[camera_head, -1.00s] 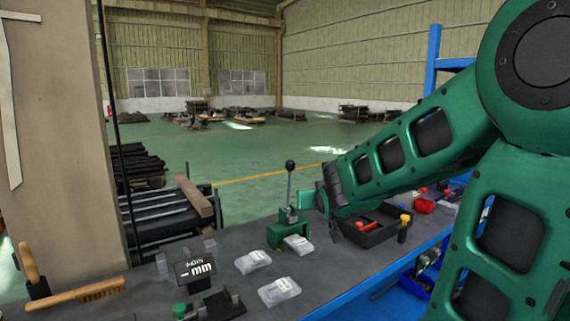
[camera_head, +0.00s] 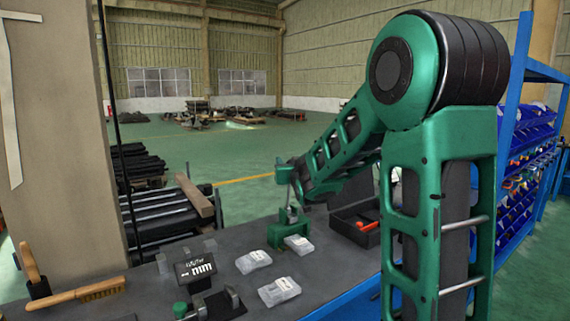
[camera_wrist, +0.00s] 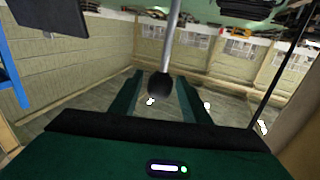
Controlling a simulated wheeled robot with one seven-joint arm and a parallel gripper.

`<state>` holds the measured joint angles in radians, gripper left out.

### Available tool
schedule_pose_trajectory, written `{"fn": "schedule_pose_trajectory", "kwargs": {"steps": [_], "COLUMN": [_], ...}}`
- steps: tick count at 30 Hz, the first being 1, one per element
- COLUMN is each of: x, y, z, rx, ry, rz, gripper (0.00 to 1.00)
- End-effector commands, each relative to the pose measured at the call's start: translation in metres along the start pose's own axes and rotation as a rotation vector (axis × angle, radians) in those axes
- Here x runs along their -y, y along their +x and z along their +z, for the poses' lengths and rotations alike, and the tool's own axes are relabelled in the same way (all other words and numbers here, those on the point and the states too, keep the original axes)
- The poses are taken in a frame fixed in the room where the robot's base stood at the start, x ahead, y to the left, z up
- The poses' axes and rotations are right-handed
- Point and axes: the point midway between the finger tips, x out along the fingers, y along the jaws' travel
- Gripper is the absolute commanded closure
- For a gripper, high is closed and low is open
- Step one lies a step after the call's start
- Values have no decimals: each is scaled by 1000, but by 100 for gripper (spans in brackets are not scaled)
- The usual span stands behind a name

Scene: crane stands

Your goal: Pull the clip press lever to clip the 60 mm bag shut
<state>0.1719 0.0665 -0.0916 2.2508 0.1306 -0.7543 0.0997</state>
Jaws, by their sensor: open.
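The green clip press (camera_head: 280,234) stands on the bench with its lever (camera_head: 290,196) upright; my gripper (camera_head: 284,174) covers the lever's top in the head view. In the wrist view the lever rod (camera_wrist: 173,35) comes down from the top edge to a black ball knob (camera_wrist: 160,87). The knob lies between the two green fingers of my gripper (camera_wrist: 159,77), which are open with gaps on both sides. A clear bag (camera_head: 298,244) sits at the front of the press. I cannot tell how far it is inserted.
Two more clear bags (camera_head: 253,261) (camera_head: 279,291) lie on the bench (camera_head: 235,235). A dark display marked mm (camera_head: 195,267) and a brush (camera_head: 80,295) are left. A black tray (camera_head: 352,232) with red-handled tools is right of the press, partly behind my arm.

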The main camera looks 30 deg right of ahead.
Motion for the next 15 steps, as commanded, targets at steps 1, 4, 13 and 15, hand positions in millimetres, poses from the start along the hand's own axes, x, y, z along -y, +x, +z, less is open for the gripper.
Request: {"fn": "schedule_pose_trajectory", "kwargs": {"steps": [1,4,13,15], "x": [0,0,-1,-1], "y": [7,17,25,25], "z": [0,1,0,0], "rx": [1,2,1,1], "ry": [0,0,-1,-1], "rz": [0,1,1,1], "gripper": [57,57,57,57]}}
